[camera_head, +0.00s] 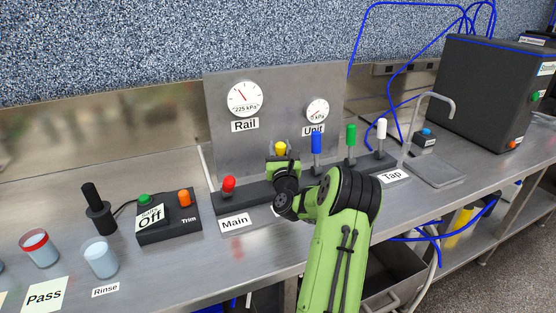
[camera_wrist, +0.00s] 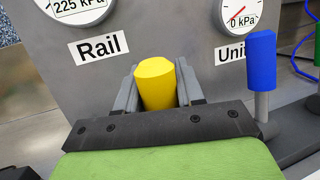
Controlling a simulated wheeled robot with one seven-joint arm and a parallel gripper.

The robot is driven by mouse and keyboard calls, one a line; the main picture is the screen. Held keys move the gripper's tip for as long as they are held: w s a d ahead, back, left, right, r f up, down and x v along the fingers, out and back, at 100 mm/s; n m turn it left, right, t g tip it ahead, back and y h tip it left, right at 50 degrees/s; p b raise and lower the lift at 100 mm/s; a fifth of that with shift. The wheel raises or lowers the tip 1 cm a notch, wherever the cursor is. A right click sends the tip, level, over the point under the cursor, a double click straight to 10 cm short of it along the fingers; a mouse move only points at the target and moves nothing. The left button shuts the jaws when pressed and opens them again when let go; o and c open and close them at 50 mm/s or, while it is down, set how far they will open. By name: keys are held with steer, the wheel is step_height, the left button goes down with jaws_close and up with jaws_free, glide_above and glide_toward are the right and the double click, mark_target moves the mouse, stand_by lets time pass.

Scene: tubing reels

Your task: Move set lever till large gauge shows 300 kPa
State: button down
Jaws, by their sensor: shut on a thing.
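The large gauge (camera_head: 244,98), labelled Rail, reads 225 kPa on the upright metal panel. The smaller gauge (camera_head: 317,110), labelled Unit, reads 0 kPa. My gripper (camera_head: 281,160) is at the yellow-topped lever (camera_head: 280,148) in the lever row; in the wrist view my gripper (camera_wrist: 157,92) is shut on the yellow lever (camera_wrist: 156,84), with one finger on each side. Its stem and any label are hidden by my gripper and arm. I cannot tell which lever is the set lever.
A red lever (camera_head: 228,184) stands left of my gripper, by the Main label (camera_head: 235,221). Blue (camera_head: 316,142), green (camera_head: 351,135) and white (camera_head: 382,129) levers stand close on the right. A Trim box (camera_head: 169,216) and cups sit left on the metal bench.

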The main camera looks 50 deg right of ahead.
steer(key=shift+s, duration=0.1)
stand_by(0.3)
steer(key=c, duration=0.8)
jaws_free()
steer(key=shift+a, duration=0.1)
steer(key=shift+b+v, duration=5.75)
steer(key=shift+v, duration=2.1)
steer(key=shift+f, duration=0.1)
